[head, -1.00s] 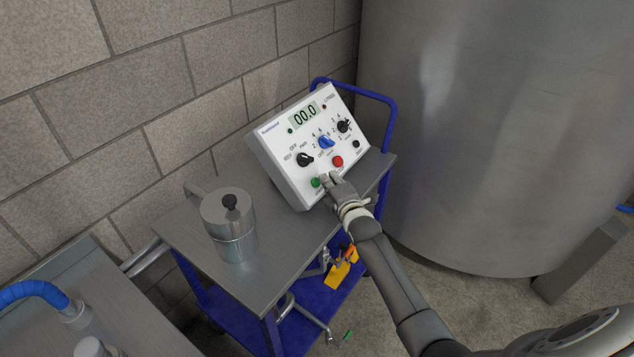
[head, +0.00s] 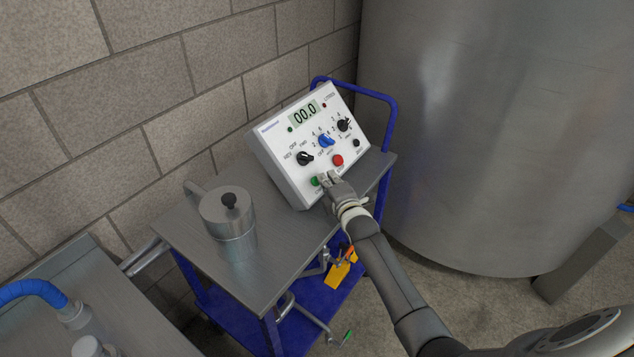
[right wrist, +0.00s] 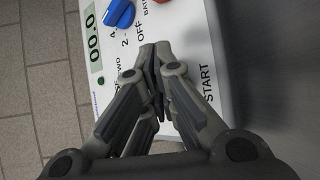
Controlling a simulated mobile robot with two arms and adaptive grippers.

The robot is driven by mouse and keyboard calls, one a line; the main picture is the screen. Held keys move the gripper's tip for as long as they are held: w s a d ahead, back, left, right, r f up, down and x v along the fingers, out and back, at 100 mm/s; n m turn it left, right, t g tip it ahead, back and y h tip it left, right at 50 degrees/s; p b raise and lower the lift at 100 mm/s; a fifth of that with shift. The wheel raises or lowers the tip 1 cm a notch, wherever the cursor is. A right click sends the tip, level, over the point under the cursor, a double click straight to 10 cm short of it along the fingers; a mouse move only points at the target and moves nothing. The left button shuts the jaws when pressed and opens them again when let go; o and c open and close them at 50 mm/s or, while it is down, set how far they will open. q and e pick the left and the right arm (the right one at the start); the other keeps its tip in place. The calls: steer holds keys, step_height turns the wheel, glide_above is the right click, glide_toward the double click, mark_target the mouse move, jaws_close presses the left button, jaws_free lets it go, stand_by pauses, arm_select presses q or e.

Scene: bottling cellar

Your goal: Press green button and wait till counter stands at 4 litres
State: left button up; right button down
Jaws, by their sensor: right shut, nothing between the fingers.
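The white control box (head: 285,165) stands tilted on a steel cart. Its counter (head: 305,114) reads 00.0, and it also shows in the right wrist view (right wrist: 94,44). The green button (head: 315,181) is at the panel's lower edge, by the START label (right wrist: 208,84). My right gripper (head: 325,178) is shut and empty, its fingertips right beside the green button. Whether they touch it I cannot tell. In the right wrist view the closed fingers (right wrist: 157,62) hide the green button. My left gripper is not in view.
A red button (head: 337,160), a blue knob (head: 326,140) and black knobs (head: 304,158) share the panel. A lidded metal pot (head: 230,225) stands on the cart top (head: 285,258). A large steel tank (head: 470,130) stands behind at right.

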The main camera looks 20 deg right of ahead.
steer(key=shift+w+a+f+b, duration=0.25)
steer(key=shift+w+f+b, duration=0.1)
steer(key=shift+b, duration=0.1)
stand_by(0.8)
steer(key=shift+s+r, duration=0.1)
stand_by(0.3)
steer(key=shift+s+d+r+p, duration=0.35)
steer(key=shift+s+r+p, duration=0.2)
steer(key=shift+p, duration=0.5)
steer(key=s+d+r+p, duration=0.1)
steer(key=p, duration=0.1)
steer(key=s+d+r+p, duration=0.1)
steer(key=s+r+p, duration=0.1)
steer(key=p, duration=0.1)
steer(key=shift+s+r, duration=0.1)
steer(key=shift+r, duration=0.05)
stand_by(0.4)
